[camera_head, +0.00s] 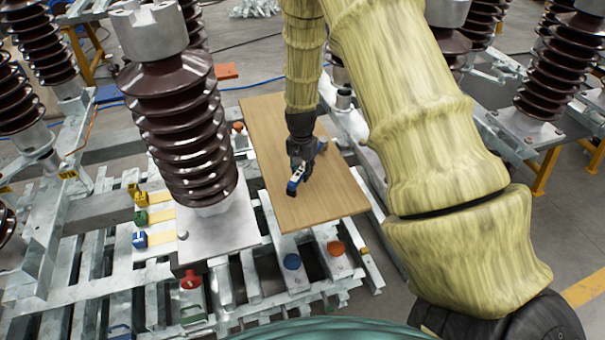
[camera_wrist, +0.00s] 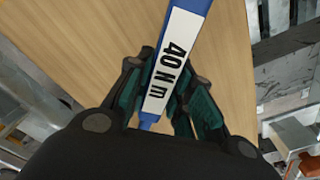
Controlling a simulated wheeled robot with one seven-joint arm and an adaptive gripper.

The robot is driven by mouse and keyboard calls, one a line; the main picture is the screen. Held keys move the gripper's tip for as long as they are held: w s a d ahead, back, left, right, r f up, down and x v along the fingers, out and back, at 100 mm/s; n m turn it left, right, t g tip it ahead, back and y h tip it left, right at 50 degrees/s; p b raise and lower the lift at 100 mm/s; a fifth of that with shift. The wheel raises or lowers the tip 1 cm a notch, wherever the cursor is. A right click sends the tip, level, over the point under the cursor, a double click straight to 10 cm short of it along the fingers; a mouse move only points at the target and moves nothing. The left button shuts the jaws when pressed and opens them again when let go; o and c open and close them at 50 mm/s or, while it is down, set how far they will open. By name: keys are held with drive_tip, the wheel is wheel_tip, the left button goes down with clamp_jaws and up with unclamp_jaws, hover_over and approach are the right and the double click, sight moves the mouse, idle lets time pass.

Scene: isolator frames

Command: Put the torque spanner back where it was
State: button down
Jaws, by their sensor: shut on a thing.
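My gripper (camera_head: 303,160) is above the wooden board, pointing down. It is shut on the torque spanner (camera_head: 297,181), which has a blue handle and a white label. In the wrist view the spanner (camera_wrist: 177,50) passes between the two fingers (camera_wrist: 165,100), and its label reads "40 N m". The wooden board (camera_head: 330,205) lies flat on the metal frame under the gripper. I cannot tell whether the spanner touches the board. The spanner's far end is cut off in the wrist view and partly hidden by the gripper in the head view.
A brown ribbed insulator (camera_head: 180,125) on a metal plate stands left of the board. Yellow, green and blue (camera_head: 139,240) small items lie further left. The board's near part is bare.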

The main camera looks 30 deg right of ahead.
drive_tip(key=shift+f+p, duration=0.3)
drive_tip(key=shift+f, duration=0.8)
drive_tip(key=c, duration=1.3)
unclamp_jaws()
drive_tip(key=shift+f, duration=0.1)
drive_tip(key=shift+o, duration=0.2)
drive_tip(key=shift+s+a+r+b, duration=0.15)
drive_tip(key=shift+r+b, duration=0.5)
drive_tip(key=shift+r, duration=2.4)
drive_tip(key=shift+s+a+r+b, duration=0.1)
drive_tip(key=shift+r+b, duration=0.55)
drive_tip(key=shift+r, duration=2.4)
